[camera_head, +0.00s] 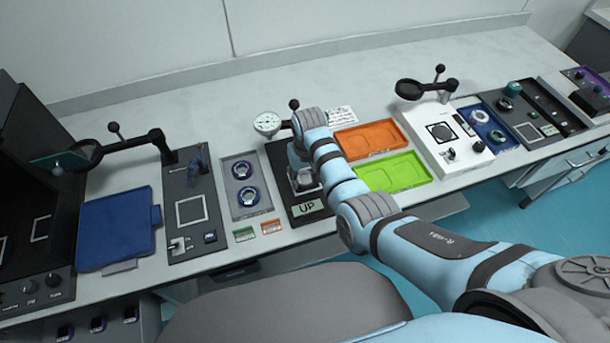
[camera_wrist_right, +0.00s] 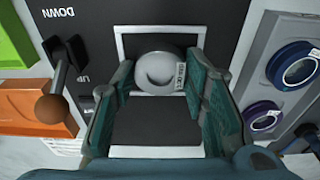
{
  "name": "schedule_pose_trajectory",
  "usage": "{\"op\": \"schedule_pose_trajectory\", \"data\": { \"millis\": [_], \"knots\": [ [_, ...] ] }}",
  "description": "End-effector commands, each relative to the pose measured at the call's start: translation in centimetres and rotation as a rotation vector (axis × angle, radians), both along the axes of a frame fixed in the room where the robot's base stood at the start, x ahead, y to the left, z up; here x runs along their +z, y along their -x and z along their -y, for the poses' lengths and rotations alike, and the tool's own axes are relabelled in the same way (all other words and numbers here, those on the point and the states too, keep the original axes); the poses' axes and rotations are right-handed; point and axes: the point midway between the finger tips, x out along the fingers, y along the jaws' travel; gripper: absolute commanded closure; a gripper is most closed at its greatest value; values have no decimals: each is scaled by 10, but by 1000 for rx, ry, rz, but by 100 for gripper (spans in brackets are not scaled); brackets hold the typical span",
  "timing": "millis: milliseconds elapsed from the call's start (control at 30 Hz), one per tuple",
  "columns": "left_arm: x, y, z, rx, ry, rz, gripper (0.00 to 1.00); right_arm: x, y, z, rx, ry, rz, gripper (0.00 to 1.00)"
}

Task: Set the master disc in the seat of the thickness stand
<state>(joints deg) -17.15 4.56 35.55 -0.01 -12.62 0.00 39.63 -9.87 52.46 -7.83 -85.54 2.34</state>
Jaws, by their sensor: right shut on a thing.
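My right gripper (camera_head: 305,182) is over the stand, pointing down. In the right wrist view, my right gripper (camera_wrist_right: 162,82) is shut on the master disc (camera_wrist_right: 157,66), a pale grey round piece with a small thickness label. The disc shows against the white square outline (camera_wrist_right: 122,42) on the black plate. I cannot tell whether it touches the plate. The disc is largely hidden in the head view. My left gripper is not in view.
Orange (camera_head: 368,138) and green (camera_head: 395,171) trays lie right of the stand. A grey tray (camera_head: 241,170) with two blue-purple rings stands left. A ball-ended lever (camera_wrist_right: 50,108) rises close beside my right gripper. Farther out are a magnifier station (camera_head: 440,135) and a blue pad (camera_head: 116,228).

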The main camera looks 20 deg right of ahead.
Motion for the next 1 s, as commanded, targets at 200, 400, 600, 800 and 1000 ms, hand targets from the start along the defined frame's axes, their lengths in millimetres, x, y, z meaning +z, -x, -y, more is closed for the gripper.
{"op": "schedule_pose_trajectory", "data": {
  "millis": [200, 400, 600, 800, 1000],
  "knots": [
    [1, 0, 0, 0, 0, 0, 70, 1, -1, 0, 0, 0, 1, 96],
    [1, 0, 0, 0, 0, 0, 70, 0, 0, 0, 0, 0, 1, 40],
    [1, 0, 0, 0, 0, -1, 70, 1, 0, 0, 0, 0, 1, 40],
    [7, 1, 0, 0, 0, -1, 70, 14, 0, 0, 0, 0, 2, 40],
    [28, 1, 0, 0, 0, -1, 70, 66, 5, 1, 0, 0, 6, 40]
  ]
}}
